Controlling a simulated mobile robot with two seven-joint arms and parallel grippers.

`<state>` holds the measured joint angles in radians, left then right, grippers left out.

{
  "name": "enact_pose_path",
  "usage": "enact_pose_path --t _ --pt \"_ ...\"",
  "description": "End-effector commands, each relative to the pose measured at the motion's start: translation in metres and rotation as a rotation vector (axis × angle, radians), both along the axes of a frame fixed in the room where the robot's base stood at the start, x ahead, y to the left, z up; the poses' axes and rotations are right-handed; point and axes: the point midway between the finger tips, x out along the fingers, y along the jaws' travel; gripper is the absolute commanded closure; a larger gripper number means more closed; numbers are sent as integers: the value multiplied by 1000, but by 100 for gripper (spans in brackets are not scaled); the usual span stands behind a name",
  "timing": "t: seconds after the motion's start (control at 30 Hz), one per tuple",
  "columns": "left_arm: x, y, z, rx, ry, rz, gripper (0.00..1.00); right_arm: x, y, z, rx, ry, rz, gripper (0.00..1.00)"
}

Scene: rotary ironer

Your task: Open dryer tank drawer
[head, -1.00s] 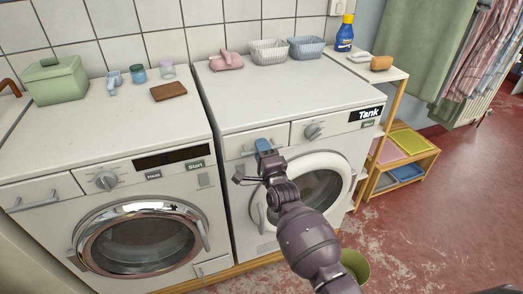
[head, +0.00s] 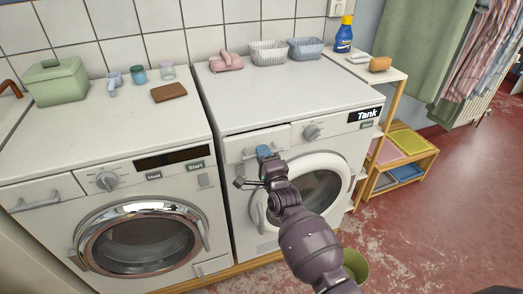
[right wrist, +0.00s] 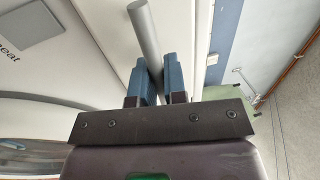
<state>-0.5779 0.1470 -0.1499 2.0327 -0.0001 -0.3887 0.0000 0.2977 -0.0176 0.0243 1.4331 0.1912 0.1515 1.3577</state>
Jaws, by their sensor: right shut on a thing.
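The dryer (head: 290,95) is the right-hand white machine, with a "Tank" label (head: 367,114) at the right of its panel. Its tank drawer (head: 236,147) is at the panel's upper left, and its front appears to stand slightly out. My right gripper (head: 264,153) is at the drawer front, its blue fingertips partly covering the handle. In the right wrist view, the gripper (right wrist: 158,82) is shut on the grey bar handle (right wrist: 145,35), which passes between the blue fingers. My left gripper is not in view.
A washer (head: 100,130) stands to the left with a green box (head: 55,85) on top. The dryer's round door (head: 320,188) is below the drawer. A wooden shelf (head: 405,165) stands right, and a green bucket (head: 355,264) is on the floor below my arm.

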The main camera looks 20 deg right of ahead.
Motion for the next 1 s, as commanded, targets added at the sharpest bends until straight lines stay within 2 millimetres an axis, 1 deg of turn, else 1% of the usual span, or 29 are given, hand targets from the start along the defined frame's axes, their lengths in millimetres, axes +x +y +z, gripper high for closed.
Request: enact_pose_path --t 0.03,0.17,0.37,0.43,0.6,0.8,1.0 --pt "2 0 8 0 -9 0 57 -8 -1 3 0 0 -1 100" --pt "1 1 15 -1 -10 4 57 -33 -2 5 -1 0 -1 100" --pt "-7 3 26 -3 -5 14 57 -80 -4 4 -1 3 -1 100" --pt "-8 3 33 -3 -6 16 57 -96 -4 4 -1 2 -1 100" --pt "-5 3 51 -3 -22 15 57 -132 -5 3 -1 3 -1 100" --pt "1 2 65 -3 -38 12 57 -163 -6 1 -1 3 0 100" --pt "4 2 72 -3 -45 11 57 -178 -7 0 0 2 0 100"
